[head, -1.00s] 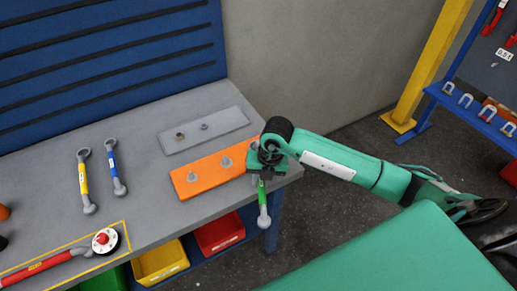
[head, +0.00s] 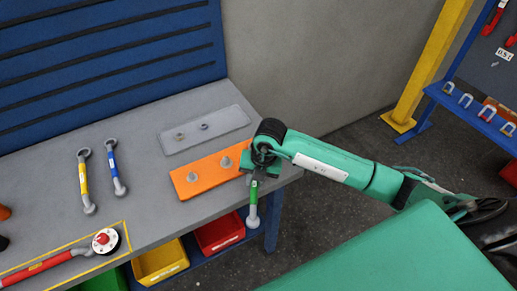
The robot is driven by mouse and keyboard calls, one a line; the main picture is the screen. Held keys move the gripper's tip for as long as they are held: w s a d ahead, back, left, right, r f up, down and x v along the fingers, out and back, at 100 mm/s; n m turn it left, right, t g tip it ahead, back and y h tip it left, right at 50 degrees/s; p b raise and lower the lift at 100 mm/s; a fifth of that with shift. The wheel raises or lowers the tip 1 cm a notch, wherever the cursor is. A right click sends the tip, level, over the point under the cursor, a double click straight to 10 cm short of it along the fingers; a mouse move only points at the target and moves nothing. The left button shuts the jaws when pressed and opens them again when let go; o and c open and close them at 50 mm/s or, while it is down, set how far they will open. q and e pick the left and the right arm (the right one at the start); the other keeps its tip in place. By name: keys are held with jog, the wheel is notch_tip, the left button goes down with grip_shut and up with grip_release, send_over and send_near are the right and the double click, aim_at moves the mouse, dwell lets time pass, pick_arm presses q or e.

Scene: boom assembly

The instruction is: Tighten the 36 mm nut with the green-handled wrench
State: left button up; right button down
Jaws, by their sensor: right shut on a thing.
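The green-handled wrench (head: 253,204) hangs down from my right gripper (head: 258,170), which is shut on it at the right front corner of the bench. The wrench's upper end is hidden by the gripper. An orange plate (head: 210,181) lies on the bench just left of the gripper. Two nuts show on it, a left one (head: 192,177) and a right one (head: 226,161); the plate's right end is covered by my gripper. I cannot read which nut is 36 mm. My left gripper is not in view.
A yellow-handled wrench (head: 83,180) and a blue-handled wrench (head: 115,168) lie on the bench's left. A grey plate (head: 223,127) with bolts lies behind the orange one. A red-handled tool (head: 40,267) lies front left. Yellow (head: 160,262) and red (head: 219,233) bins sit below the edge.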

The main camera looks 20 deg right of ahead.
jog(key=shift+a+r, duration=0.1)
jog(key=shift+a, duration=0.1)
jog(key=shift+w+a+m, duration=0.25)
jog(key=shift+a+m, duration=0.1)
jog(key=shift+m, duration=0.05)
jog(key=shift+w+a, duration=0.1)
jog(key=shift+a, duration=0.05)
dwell(0.4)
jog(key=shift+w+a+m, duration=0.15)
jog(key=shift+a+m, duration=0.1)
jog(key=shift+m, duration=0.15)
jog(key=shift+w+a+m, duration=0.3)
jog(key=shift+a, duration=0.1)
dwell(0.5)
jog(key=shift+s+d+n, duration=0.45)
jog(key=shift+d+n, duration=0.05)
